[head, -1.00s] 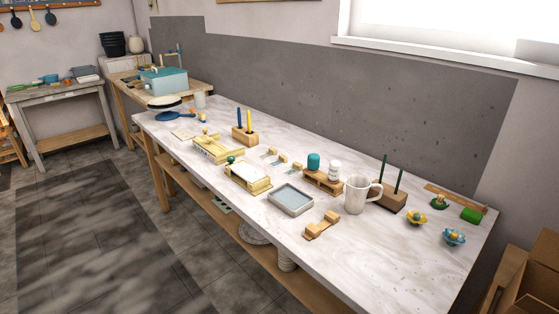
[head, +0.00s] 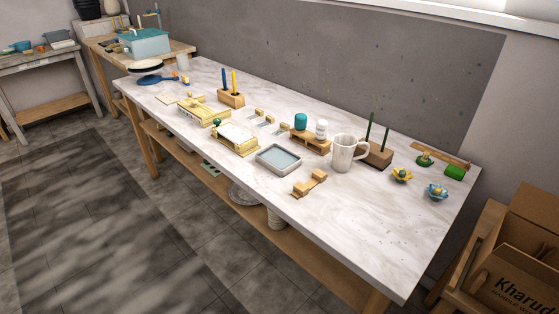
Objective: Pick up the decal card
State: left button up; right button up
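A flat white sheet (head: 236,133) lies on a pale wooden frame with a teal knob (head: 217,122), left of centre on the marble-topped table. A second wooden frame (head: 203,111) stands behind it to the left. A thin pale card-like piece (head: 167,98) lies flat near the table's left end. I cannot tell which of these is the decal card. Neither of my grippers is in view.
The long table (head: 330,230) has free room at its front right. A grey tray (head: 279,158), a wooden rest (head: 309,184), a white mug (head: 345,153) and a peg block (head: 376,154) stand mid-table. Open cardboard boxes (head: 520,250) stand at the right.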

aim_at(270, 121)
jog(key=i+j+z, duration=0.1)
jog(key=i+j, duration=0.25)
jog(key=j, duration=0.25)
jog(key=i+j+z, duration=0.25)
jog(key=j, duration=0.4)
jog(key=i+j, duration=0.25)
jog(key=i+j+z, duration=0.15)
jog(key=j, duration=0.3)
jog(key=i+j+z, duration=0.1)
jog(key=j, duration=0.25)
